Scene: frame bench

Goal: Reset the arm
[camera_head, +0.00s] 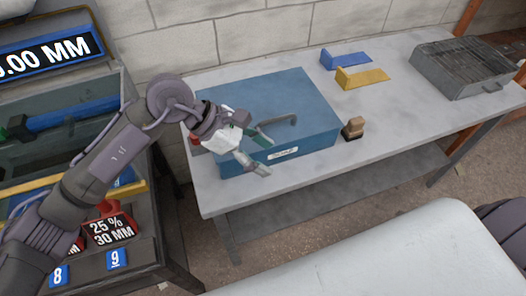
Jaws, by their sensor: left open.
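My left arm comes in from the left and reaches over the left end of the grey bench (388,147). My left gripper (266,156) is open and nothing shows between its fingers. It is in front of a blue box (300,98) with a dark handle (277,121) and a white label on its front. The gripper covers part of the box's front left; I cannot tell whether it touches the box. My right gripper is not in view.
A small brown and black object (353,128) stands right of the box. A blue bracket (344,59) and a yellow bracket (361,77) lie behind it. A grey grill-topped box (462,66) is at the far right. A cabinet with a display (52,57) stands left.

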